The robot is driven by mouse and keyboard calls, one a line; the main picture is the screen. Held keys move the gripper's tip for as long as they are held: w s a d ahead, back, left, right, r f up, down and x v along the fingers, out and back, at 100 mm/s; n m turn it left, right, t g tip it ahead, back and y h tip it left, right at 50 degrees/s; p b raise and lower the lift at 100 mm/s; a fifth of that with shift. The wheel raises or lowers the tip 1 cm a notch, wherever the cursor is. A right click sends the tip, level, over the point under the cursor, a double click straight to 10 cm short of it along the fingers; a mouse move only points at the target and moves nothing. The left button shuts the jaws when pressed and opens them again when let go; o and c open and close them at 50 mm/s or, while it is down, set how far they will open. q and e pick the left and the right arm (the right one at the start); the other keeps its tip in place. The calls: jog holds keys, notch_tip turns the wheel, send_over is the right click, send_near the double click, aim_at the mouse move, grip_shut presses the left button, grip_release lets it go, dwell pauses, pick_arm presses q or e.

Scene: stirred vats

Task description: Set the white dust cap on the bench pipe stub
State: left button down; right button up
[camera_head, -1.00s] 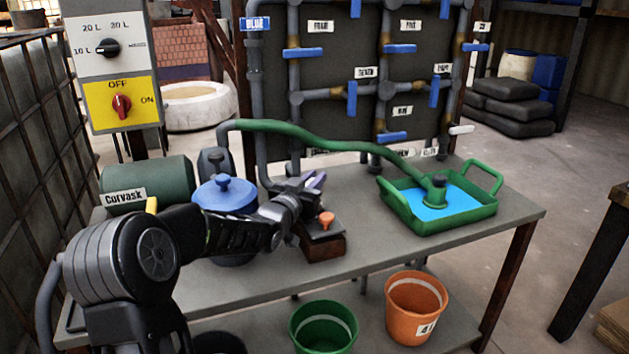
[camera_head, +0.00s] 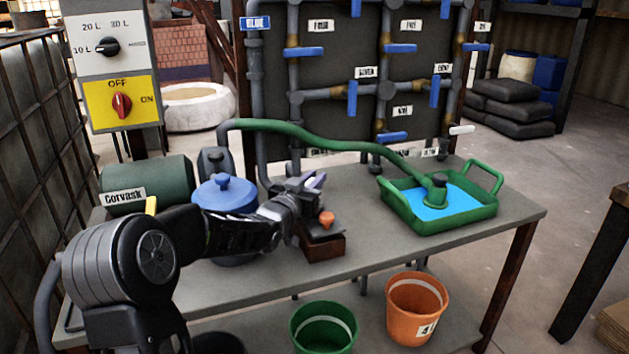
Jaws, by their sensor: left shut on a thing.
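My left gripper (camera_head: 308,187) reaches in from the left over the bench, past the blue-lidded pot. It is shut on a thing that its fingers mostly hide. A small pale lavender piece (camera_head: 317,181) shows at the fingertips; I cannot tell whether it is part of the held thing or of the gripper. I cannot clearly make out the white dust cap or the bench pipe stub. A dark brown block (camera_head: 322,245) with an orange knob-like piece (camera_head: 327,219) on top stands just below and right of the gripper. My right gripper is not in view.
A blue-lidded pot (camera_head: 225,194) and a green cylinder (camera_head: 150,183) stand on the bench (camera_head: 400,250) at left. A green hose (camera_head: 310,136) runs to a green tray (camera_head: 440,226) of blue liquid at right. A valve panel (camera_head: 340,70) stands behind. Bench between block and tray is clear.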

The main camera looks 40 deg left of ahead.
pick_arm(q)
jog(key=shift+f+b, duration=0.6)
jog(key=shift+b, duration=0.05)
jog(key=c, duration=1.6)
grip_release()
jog(key=shift+c, duration=0.2)
jog(key=shift+s+d, duration=0.25)
jog(key=shift+s, duration=1.05)
jog(key=shift+s+d, duration=0.2)
jog(key=shift+s, duration=1.1)
jog(key=s, duration=0.5)
jog(key=shift+s+d, duration=0.35)
jog(key=shift+d, duration=0.05)
